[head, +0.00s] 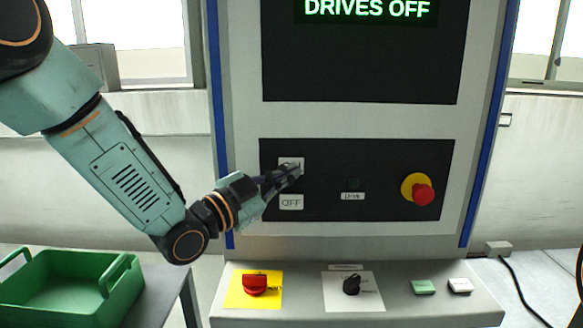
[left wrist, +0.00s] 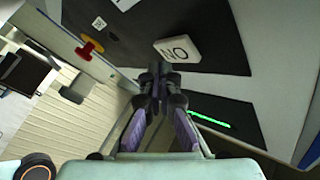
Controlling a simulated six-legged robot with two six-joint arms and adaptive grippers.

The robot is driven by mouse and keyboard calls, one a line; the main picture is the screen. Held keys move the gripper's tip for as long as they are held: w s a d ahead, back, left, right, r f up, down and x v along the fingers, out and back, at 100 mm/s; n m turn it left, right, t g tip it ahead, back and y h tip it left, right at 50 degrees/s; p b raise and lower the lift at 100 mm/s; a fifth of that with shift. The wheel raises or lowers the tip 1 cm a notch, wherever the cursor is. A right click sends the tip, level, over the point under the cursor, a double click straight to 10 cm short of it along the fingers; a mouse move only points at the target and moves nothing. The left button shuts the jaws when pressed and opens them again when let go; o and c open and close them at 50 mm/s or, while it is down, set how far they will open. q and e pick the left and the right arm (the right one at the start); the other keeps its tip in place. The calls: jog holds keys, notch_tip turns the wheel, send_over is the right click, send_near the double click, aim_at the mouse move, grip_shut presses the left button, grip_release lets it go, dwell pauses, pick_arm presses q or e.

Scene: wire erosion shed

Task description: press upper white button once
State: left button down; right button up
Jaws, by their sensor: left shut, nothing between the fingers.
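The upper white button (head: 287,161) sits at the left of the black control panel, its lettering partly covered by my left gripper (head: 295,171). A second white button marked OFF (head: 291,202) is below it. My left gripper is shut and empty, its tips in front of the upper button's lower right part. In the left wrist view the shut fingertips (left wrist: 160,72) are close beside a raised white button (left wrist: 178,48), which appears to be the upper one. I cannot tell whether they touch it. The display (head: 367,10) reads DRIVES OFF in green. My right gripper is not in view.
A red emergency stop on a yellow base (head: 421,190) is at the panel's right. The ledge below carries a red switch (head: 255,284), a black knob (head: 351,285), a green button (head: 423,287) and a white one (head: 460,286). A green crate (head: 110,298) stands at lower left.

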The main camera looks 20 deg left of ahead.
pick_arm(q)
jog(key=shift+w+a+r, duration=0.1)
jog(key=shift+w, duration=0.1)
jog(key=shift+w+a, duration=0.15)
jog(key=shift+w, duration=0.4)
dwell(1.1)
jog(key=shift+s, duration=0.1)
jog(key=shift+s+d, duration=0.25)
jog(key=shift+s, duration=0.5)
jog(key=s, duration=0.2)
jog(key=s+d, duration=0.1)
jog(key=s, duration=0.1)
jog(key=shift+s+d+b, duration=0.15)
jog(key=shift+s+b, duration=0.15)
jog(key=shift+s, duration=0.05)
dwell(0.6)
